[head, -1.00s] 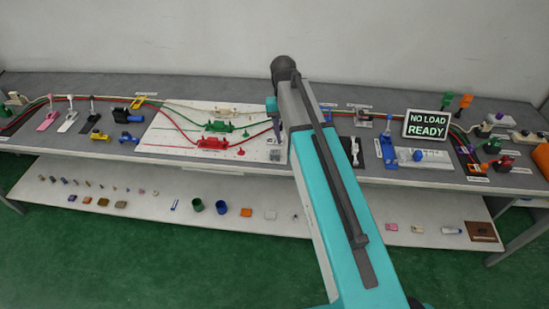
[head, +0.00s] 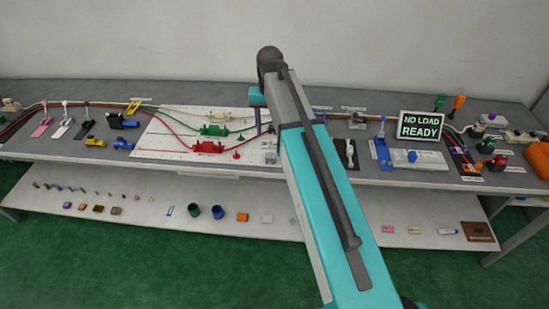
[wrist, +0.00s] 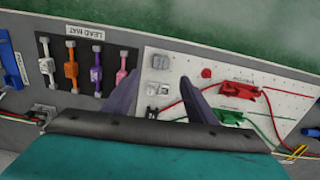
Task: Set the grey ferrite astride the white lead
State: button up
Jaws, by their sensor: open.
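A grey ribbed block that looks like the ferrite (wrist: 160,61) rests on the white board, with a paler block (wrist: 158,89) just beside it. In the head view the grey block (head: 270,158) shows small beside my arm. My gripper (wrist: 160,80) is open and empty; its two fingers stand apart on either side of the paler block in the wrist view, and their height above the board cannot be judged. The white lead (head: 185,109) runs along the back of the board, behind the green and red ones. My arm hides part of the board in the head view.
Red (wrist: 238,96) and green (wrist: 230,117) holders with their leads lie close to one finger. The black lead mat (wrist: 98,75) with several coloured pieces lies on the other side. A lower shelf carries small blocks.

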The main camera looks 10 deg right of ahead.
jog(key=p, duration=0.2)
send_over(271, 156)
jog(key=shift+f, duration=3.55)
jog(key=shift+f, duration=0.1)
jog(key=shift+w+f+p, duration=0.1)
jog(key=shift+f+p, duration=0.85)
jog(key=shift+f, duration=1.55)
jog(key=shift+c, duration=0.6)
jog(key=c, duration=1)
